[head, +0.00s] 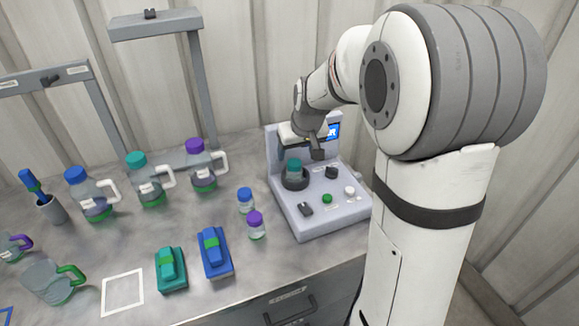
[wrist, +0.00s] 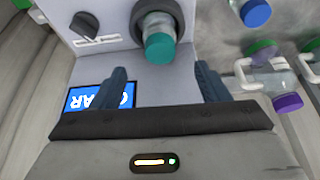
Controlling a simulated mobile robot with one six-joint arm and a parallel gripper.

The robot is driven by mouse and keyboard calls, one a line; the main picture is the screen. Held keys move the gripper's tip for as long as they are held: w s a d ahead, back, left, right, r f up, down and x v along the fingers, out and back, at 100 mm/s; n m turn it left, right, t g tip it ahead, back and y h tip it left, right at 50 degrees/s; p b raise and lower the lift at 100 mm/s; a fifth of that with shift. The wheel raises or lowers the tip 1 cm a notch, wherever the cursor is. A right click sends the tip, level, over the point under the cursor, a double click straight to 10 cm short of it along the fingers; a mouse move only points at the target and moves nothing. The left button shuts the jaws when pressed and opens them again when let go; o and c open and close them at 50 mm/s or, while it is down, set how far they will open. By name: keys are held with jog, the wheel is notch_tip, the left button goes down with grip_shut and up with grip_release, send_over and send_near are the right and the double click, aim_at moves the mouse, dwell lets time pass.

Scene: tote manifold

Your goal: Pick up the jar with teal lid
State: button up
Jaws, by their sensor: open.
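The jar with teal lid (head: 294,166) stands upright in a dark round holder on the grey machine. In the wrist view its teal lid (wrist: 159,47) shows beyond the fingertips, roughly centred between them. My gripper (head: 312,147) is above and just behind the jar, near the machine's screen. In the wrist view my gripper (wrist: 163,76) has its two fingers wide apart with nothing between them. The jar's lower part is hidden by the holder.
The grey machine (head: 333,211) has knobs, buttons and a blue screen (head: 333,131) close to my gripper. Blue-lidded (head: 246,200) and purple-lidded (head: 256,226) jars stand to its left. Jugs (head: 150,181) stand along the back. A teal device (head: 171,269) and a blue device (head: 215,252) lie in front.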

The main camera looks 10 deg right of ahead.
aim_at(295, 162)
jog(key=x, duration=0.4)
jog(key=p+x, duration=0.1)
jog(key=x, duration=0.2)
jog(key=shift+s+f, duration=0.15)
jog(key=shift+s, duration=0.15)
jog(key=shift+c, duration=0.2)
jog(key=c, duration=1.1)
jog(key=shift+c, duration=0.2)
